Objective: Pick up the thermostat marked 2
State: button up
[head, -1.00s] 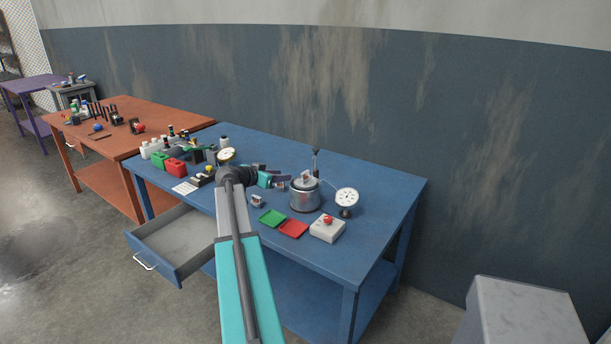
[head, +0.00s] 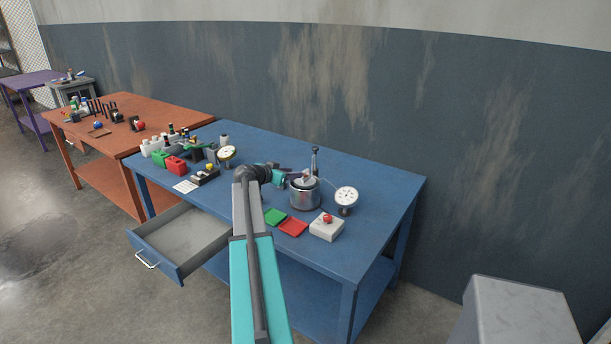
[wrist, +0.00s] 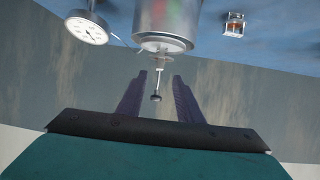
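A small metal and copper-coloured part (wrist: 234,24), which looks like a thermostat, sits on the blue bench in the wrist view. No number on it can be read. My arm seems to hide it in the head view. My gripper (wrist: 160,75) is open, its two dark fingers apart with nothing held between them. In the head view my gripper (head: 287,177) is close to the left side of the metal pot (head: 304,194). The pot (wrist: 163,28) also shows beyond the fingertips in the wrist view. A small pale item (head: 308,178) shows at the pot's top.
A dial gauge (head: 346,197), a grey box with a red button (head: 327,228), and green (head: 275,217) and red (head: 293,227) trays stand around the pot. A thin upright post (head: 315,160) rises behind it. An open drawer (head: 180,240) juts from the bench (head: 375,190).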

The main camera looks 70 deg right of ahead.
aim_at(304, 172)
jog(key=shift+x, duration=1.05)
jog(key=shift+d, duration=0.1)
jog(key=shift+r+p+x, duration=0.25)
jog(key=shift+p+x, duration=0.9)
jog(key=shift+p, duration=0.1)
jog(key=shift+p+x, duration=0.65)
jog(key=shift+x, duration=0.85)
jog(key=shift+f, duration=0.15)
grip_shut()
